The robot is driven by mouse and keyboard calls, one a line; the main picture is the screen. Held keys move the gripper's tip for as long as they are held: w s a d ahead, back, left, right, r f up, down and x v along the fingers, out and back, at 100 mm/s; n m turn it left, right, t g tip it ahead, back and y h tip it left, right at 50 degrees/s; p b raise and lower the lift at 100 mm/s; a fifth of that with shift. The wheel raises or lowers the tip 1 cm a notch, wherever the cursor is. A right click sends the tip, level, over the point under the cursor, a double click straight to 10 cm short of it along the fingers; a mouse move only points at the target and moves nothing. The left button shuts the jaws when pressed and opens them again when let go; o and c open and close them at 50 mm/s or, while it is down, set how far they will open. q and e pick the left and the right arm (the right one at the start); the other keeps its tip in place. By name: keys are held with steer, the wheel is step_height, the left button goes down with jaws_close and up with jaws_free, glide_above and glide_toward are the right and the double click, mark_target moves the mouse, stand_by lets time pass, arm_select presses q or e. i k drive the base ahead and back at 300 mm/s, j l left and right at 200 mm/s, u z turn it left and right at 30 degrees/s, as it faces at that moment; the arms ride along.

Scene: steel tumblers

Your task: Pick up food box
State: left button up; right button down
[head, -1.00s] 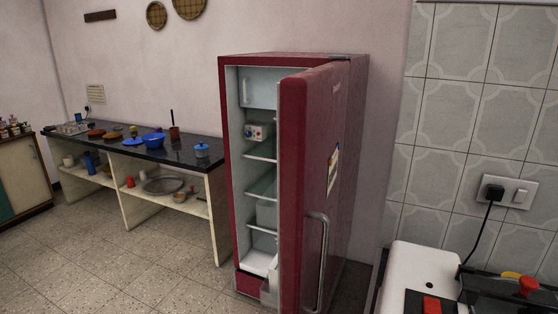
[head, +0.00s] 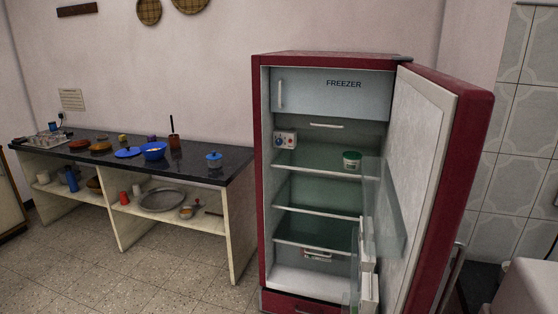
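A small round container with a green lid (head: 351,160) stands on the upper shelf of the open red fridge, towards the right side. A small pale item with dark markings (head: 317,254) shows lower in the fridge, partly behind a shelf edge; I cannot tell what it is. I cannot tell for sure which of these is the food box. The fridge (head: 262,180) has its door (head: 425,180) standing open to the right. Neither of my grippers is in view.
A dark counter (head: 100,157) to the left holds a blue bowl (head: 153,152), a blue lidded pot (head: 213,160) and other kitchenware. A metal plate (head: 162,200) lies on the shelf below. The tiled floor (head: 150,280) before the counter is clear.

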mark_target(215, 164)
steer(key=i+j, duration=0.35)
steer(key=i+j+z, duration=0.1)
steer(key=i+j, duration=0.2)
steer(key=j, duration=0.25)
steer(key=i+j, duration=0.3)
steer(key=j, duration=0.15)
steer(key=i+j+z, duration=0.1)
steer(key=i+j, duration=0.25)
steer(key=j, duration=0.15)
steer(key=i+j, duration=0.3)
steer(key=i, duration=0.2)
steer(key=i+j+z, duration=0.1)
steer(key=i+j, duration=0.2)
steer(key=i, duration=0.15)
steer(key=i+j, duration=0.35)
steer(key=i, duration=0.15)
